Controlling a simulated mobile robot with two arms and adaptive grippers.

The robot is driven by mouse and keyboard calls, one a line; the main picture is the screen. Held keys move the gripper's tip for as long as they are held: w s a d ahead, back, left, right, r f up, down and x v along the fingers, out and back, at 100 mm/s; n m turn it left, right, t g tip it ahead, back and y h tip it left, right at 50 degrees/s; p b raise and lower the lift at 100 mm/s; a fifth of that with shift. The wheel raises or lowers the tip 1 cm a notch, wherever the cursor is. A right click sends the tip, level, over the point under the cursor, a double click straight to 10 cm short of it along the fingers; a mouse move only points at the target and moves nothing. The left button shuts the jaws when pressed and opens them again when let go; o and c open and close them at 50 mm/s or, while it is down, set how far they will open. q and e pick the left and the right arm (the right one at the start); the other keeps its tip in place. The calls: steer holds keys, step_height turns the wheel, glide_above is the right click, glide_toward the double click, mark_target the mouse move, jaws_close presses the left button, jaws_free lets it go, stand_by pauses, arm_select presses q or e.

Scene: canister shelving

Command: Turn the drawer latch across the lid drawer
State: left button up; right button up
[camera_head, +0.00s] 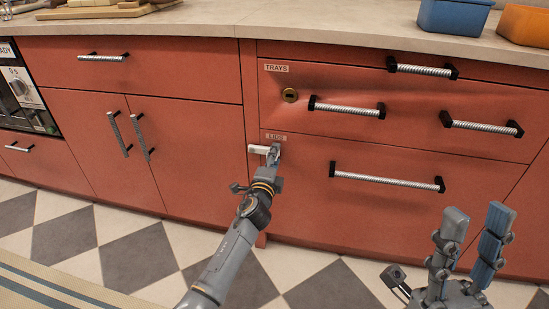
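The lid drawer (380,215) is a wide red front labelled LIDS, with a silver bar handle (387,179), and looks closed. The drawer latch (257,149) is a short pale bar beside the LIDS label, at the drawer's upper left corner. It lies about level, from the cabinet post towards the drawer. My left gripper (274,153) is at the latch's right end and hides part of it. Its fingers are too small and overlapped to tell whether they grip it. My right gripper (475,216) is open and empty at the lower right, in front of the drawer.
Blue (453,17) and orange (524,26) bins stand on the countertop (340,22). Cupboard doors and an appliance (24,92) are left. The checkered floor (130,240) looks clear.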

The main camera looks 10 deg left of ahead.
arm_select(q)
steer(key=s, duration=1.2)
steer(key=shift+a, duration=0.2)
